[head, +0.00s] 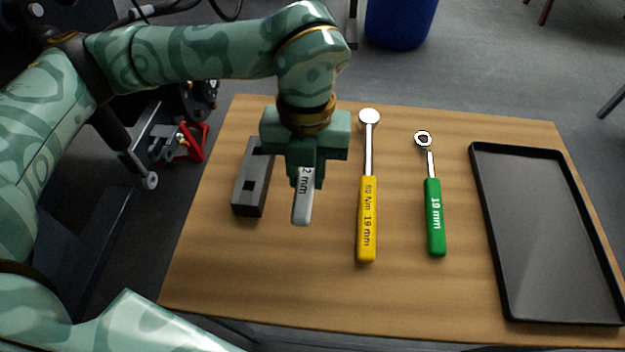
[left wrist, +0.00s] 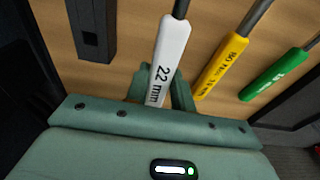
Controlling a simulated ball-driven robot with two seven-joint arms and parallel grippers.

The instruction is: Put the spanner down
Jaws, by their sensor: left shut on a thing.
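The spanner with a white handle marked "22 mm" (left wrist: 170,55) is in my left gripper (head: 306,178). Its handle end (head: 302,211) sticks out below the fingers in the head view, and its head is hidden behind the gripper. In the left wrist view the fingers of my left gripper (left wrist: 163,88) are closed around the handle. The spanner is over the wooden table (head: 315,285), between a dark grey block and a yellow-handled tool. I cannot tell whether it touches the tabletop. My right gripper is not in view.
The dark grey block (head: 251,185) lies left of the spanner. The yellow-handled tool (head: 367,215) and a green-handled ring spanner (head: 435,215) lie to the right. A black tray (head: 545,230) is at the table's right. The front strip of table is clear.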

